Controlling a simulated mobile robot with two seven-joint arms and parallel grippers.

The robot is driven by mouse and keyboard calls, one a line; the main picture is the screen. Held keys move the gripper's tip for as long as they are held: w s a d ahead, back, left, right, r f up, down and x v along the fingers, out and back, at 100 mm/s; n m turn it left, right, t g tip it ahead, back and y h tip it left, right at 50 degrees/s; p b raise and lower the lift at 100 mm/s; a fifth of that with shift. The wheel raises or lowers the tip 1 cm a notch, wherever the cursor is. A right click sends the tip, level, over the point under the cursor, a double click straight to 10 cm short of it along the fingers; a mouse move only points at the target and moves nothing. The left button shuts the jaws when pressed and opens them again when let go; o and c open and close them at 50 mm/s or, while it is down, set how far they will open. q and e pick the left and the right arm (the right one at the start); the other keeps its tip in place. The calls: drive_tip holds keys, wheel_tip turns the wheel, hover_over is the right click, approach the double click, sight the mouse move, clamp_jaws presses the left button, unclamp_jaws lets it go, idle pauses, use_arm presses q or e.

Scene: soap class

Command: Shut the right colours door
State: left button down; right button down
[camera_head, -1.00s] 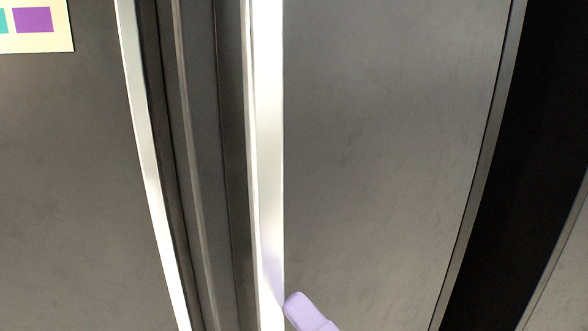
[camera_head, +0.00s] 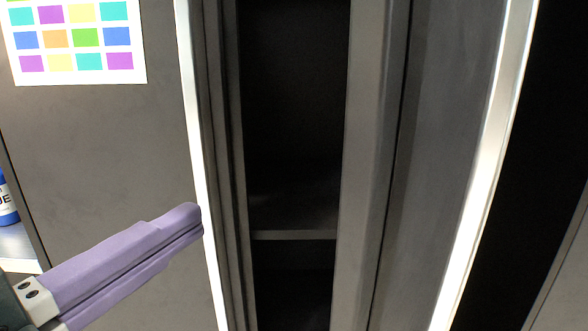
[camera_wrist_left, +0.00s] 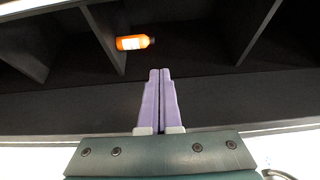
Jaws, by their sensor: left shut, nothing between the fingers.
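A grey door panel (camera_head: 110,180) with a chart of coloured squares (camera_head: 75,40) stands at the left in the head view. Its right edge is a bright white strip (camera_head: 195,120). A dark cabinet opening (camera_head: 290,120) lies right of it. Further right is another grey panel (camera_head: 440,150) with a white edge strip (camera_head: 492,140); I cannot tell how far it is swung. My left gripper (camera_head: 195,215) has its purple fingers shut and empty. Its tips overlap the left white strip; contact is unclear. The left wrist view shows the fingers (camera_wrist_left: 160,75) together before dark shelving. My right gripper is out of view.
Inside the opening is a shelf (camera_head: 292,235). A grey upright (camera_head: 365,150) borders it on the right. A blue bottle (camera_head: 7,205) shows at the far left edge. An orange bottle (camera_wrist_left: 134,42) lies sideways in the left wrist picture, among shelf dividers.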

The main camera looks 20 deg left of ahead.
use_arm(q)
drive_tip(key=w+a+p, duration=0.1)
drive_tip(key=w, duration=0.8)
drive_tip(key=shift+s, duration=0.1)
idle(1.3)
